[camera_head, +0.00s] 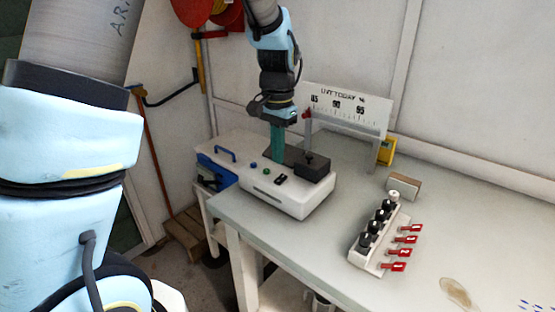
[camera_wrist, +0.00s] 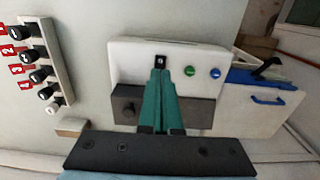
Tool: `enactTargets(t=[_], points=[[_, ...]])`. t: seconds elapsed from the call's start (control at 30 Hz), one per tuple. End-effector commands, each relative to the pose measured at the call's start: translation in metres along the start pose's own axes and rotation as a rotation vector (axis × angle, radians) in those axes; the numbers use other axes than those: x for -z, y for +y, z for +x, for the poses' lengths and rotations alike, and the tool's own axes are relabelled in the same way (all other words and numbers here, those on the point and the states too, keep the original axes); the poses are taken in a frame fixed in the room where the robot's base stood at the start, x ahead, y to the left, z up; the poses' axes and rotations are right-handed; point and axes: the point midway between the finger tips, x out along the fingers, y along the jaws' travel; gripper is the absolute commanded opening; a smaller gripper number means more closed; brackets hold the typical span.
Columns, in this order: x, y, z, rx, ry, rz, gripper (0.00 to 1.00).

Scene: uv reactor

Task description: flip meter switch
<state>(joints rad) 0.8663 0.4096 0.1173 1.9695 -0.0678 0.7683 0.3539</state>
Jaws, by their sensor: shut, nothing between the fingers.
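The white meter box (camera_head: 287,198) stands on the table. Its top carries a small black switch (camera_head: 281,179) near the front edge, with a green and a blue button to the left of it. In the wrist view the switch (camera_wrist: 161,61) shows just past the fingertips. My gripper (camera_head: 277,158) points down over the box with its teal fingers closed together and empty. In the wrist view my gripper (camera_wrist: 159,74) is lined up with the switch. Whether the tips touch anything is unclear. A dark block (camera_head: 312,166) with a knob sits on the box.
A dial board (camera_head: 345,105) stands behind the box. A white strip (camera_head: 367,262) with black knobs and red numbered tags lies to the right, near a small block (camera_head: 403,186). A blue-and-white case (camera_head: 224,165) is at the left. The table (camera_head: 450,235) has free room on the right.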

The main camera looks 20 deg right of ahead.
Motion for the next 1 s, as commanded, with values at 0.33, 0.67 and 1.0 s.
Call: enactTargets(t=[0.33, 0.67, 1.0], points=[[-0.009, 0.0, -0.061, 0.001, 0.006, 0.0, 0.0], [-0.013, 0.0, -0.083, 0.0, 0.001, 0.0, 0.0], [-0.012, 0.0, -0.083, 0.0, 0.001, 0.0, 0.0]])
